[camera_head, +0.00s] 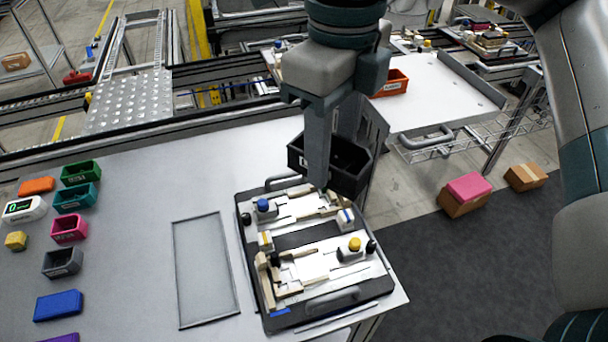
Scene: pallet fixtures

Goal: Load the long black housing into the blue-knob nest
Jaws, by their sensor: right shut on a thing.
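The pallet (241,222) lies on the table and carries two pale nests. The blue-knob nest (290,208) is the farther one, with its blue knob (263,205) at its left. My right gripper (322,180) points down just above the far right part of this nest. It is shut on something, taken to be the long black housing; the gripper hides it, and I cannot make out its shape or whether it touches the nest. My left gripper is not in view.
The nearer nest has a yellow knob (354,244). A black bin (298,158) is behind my right gripper. Several small coloured bins, such as a pink one (69,229), stand at the left. An empty grey-rimmed panel (205,270) lies left of the pallet.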

